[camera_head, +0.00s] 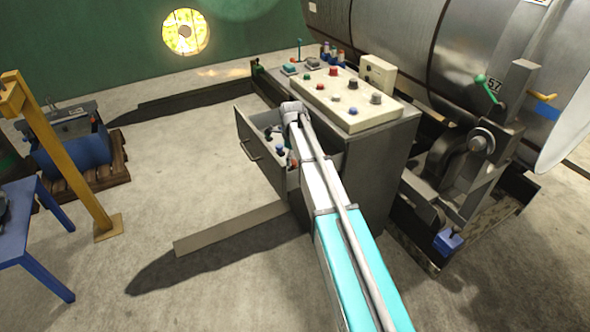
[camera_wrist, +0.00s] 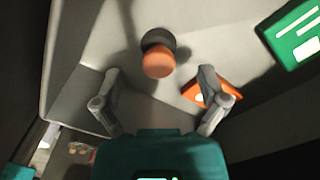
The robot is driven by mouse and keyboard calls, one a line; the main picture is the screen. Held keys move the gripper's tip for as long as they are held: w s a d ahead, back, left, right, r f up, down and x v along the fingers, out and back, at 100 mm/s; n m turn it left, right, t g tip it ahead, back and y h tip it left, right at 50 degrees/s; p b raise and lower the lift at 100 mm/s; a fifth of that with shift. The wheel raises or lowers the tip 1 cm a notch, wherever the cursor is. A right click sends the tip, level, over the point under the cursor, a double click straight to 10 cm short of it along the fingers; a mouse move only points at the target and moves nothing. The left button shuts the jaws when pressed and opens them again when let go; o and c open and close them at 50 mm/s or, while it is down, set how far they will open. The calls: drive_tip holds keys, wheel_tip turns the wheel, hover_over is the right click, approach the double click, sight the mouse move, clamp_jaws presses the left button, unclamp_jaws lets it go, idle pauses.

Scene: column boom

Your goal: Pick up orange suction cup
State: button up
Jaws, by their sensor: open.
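In the wrist view, an orange round piece with a dark base, which looks like the orange suction cup (camera_wrist: 158,62), lies on the pale drawer floor. My gripper (camera_wrist: 159,77) is open, with one finger on each side of the near space and the cup just beyond and between the fingertips. Nothing is between the fingers that I can make out. In the head view, my arm reaches over the open grey drawer (camera_head: 256,160) of the control cabinet. The cup cannot be told apart there, as my arm covers part of the drawer.
An orange flat piece (camera_wrist: 212,92) with a white mark lies by the right finger. A green box (camera_wrist: 294,33) with white lettering is at the upper right. The drawer walls stand close around. The control panel (camera_head: 346,99) tops the cabinet beside the drawer.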

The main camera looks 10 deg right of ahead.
sight(293, 161)
drive_tip(key=shift+f+b, duration=1.3)
drive_tip(key=shift+f, duration=0.25)
drive_tip(key=c, duration=1.3)
